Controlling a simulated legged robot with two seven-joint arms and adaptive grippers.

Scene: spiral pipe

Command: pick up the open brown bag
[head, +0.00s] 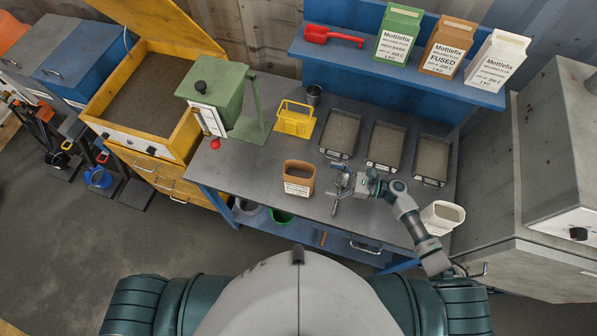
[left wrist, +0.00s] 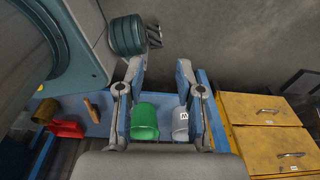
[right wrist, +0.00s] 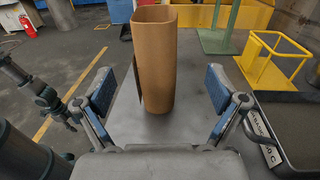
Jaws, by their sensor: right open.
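The open brown bag (head: 299,178) stands upright on the grey workbench (head: 250,168) near its front edge, with a white label on its front. In the right wrist view the bag (right wrist: 155,60) stands ahead, between the two fingers in the picture and beyond their tips. My right gripper (head: 341,183) is open and empty, just to the right of the bag and apart from it. My left gripper shows only in the left wrist view (left wrist: 158,80); its fingers are apart with nothing between them. Below it are a green container (left wrist: 145,120) and a white one (left wrist: 181,124).
A yellow wire stand (head: 294,120) and a green press (head: 220,100) stand behind the bag. Black trays (head: 340,133) lie to the back right. An open white bag (head: 442,216) is at the right end. A blue shelf (head: 400,72) holds closed bags and a red scoop.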

